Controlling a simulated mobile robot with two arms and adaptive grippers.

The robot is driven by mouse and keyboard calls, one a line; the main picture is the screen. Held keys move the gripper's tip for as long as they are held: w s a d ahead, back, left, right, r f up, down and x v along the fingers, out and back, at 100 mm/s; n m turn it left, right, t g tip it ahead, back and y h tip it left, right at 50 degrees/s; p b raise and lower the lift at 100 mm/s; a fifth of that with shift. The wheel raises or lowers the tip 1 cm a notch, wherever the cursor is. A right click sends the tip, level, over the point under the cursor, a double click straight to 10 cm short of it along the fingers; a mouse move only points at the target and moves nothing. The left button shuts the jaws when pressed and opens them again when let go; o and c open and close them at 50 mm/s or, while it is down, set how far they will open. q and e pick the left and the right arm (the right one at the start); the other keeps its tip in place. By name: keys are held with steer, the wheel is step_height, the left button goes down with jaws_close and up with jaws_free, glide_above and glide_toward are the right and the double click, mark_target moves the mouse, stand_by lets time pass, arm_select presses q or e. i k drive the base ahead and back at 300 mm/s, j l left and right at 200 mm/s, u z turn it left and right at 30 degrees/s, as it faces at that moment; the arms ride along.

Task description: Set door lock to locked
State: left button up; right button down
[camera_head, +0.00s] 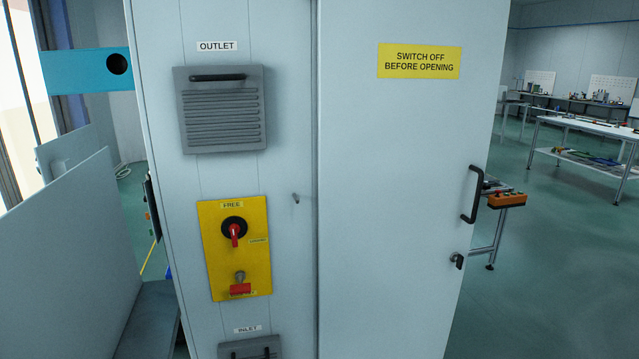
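A grey cabinet door (400,180) fills the middle right and looks closed. A black vertical pull handle (472,195) is near its right edge. Below that handle is a small black lock (456,261); its set position is too small to tell. On the panel to the left is a yellow plate (217,272) with a red rotary handle (235,234) on a black disc, pointing down. A label "FREE" (232,205) is above it, and a smaller unreadable label is to its right. Neither gripper is in view.
A red block (240,289) with a grey top sits low on the plate. A louvred outlet cover (221,112) is above, an inlet cover (250,349) below. An orange button box (507,200) stands behind the door's right edge. Floor at right is open before workbenches (590,128).

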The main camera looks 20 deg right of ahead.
mark_target(457, 258)
steer(key=z, duration=1.45)
